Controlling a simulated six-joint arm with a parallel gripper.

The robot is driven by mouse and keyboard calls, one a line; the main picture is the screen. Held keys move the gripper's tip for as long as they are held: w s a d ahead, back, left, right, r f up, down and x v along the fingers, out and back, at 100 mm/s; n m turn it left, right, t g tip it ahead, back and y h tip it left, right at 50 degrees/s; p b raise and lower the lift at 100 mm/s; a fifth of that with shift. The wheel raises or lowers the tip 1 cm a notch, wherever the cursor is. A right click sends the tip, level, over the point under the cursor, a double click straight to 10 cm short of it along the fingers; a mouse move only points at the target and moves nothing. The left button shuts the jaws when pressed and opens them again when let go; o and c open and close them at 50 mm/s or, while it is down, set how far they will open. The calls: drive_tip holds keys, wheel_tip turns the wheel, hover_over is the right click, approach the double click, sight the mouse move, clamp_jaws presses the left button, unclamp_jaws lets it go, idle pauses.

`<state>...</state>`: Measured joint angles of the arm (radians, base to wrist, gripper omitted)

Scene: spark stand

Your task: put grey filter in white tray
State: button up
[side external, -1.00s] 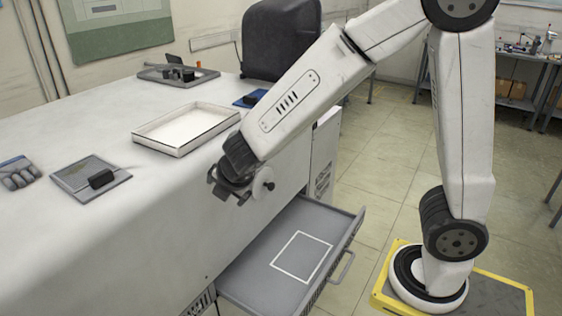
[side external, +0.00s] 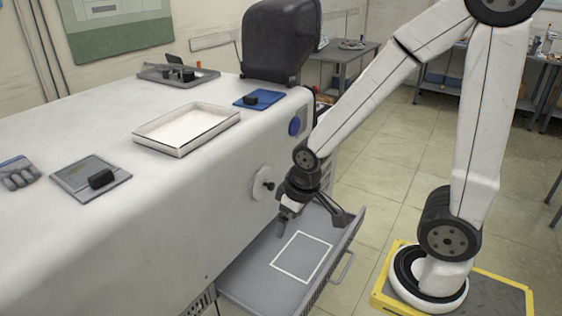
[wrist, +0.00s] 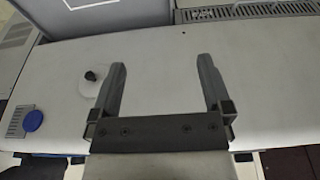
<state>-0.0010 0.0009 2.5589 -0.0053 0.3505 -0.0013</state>
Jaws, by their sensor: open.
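The grey filter appears to be the flat grey square plate (side external: 80,172) with a black block on it, lying on the bench top at the left. The white tray (side external: 165,148) is an empty, shallow tray on the bench top, right of and behind that plate. My gripper (side external: 312,222) is over the open drawer, low beside the bench front and well apart from plate and tray. In the wrist view my gripper (wrist: 162,64) has its two fingers spread with nothing between them. Neither plate nor tray can be made out in the wrist view.
The open grey drawer (side external: 255,285) bears a white square outline. A white disc with a black knob (side external: 264,178) sticks out of the bench front.

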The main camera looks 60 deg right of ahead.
sight(186, 150)
drive_tip(key=c, duration=0.4)
drive_tip(key=shift+o, duration=0.2)
